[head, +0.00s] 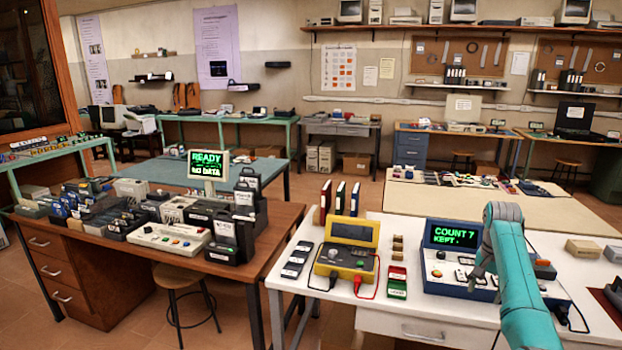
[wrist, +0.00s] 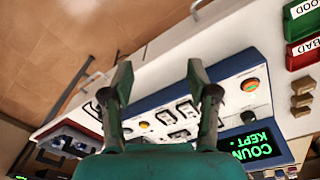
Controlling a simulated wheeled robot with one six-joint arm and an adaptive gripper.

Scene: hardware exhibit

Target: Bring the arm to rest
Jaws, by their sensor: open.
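My teal arm (head: 520,270) reaches in from the lower right of the head view, bent over the white table (head: 415,310). In the wrist view my gripper (wrist: 158,82) has its two fingers spread wide, with nothing held between them. The fingers are over the blue-edged console (wrist: 150,122), whose switches and orange button show between and beside them. In the head view the console (head: 440,268) has a green-lit screen reading "COUNT 7" and "KEPT". My arm hides part of its right side.
A yellow tester (head: 345,262) with a red lead stands left of the console. Red and green trays (head: 397,283) lie between them. A small beige box (head: 583,250) is to the right. A brown desk (head: 150,240) crowded with devices stands at left.

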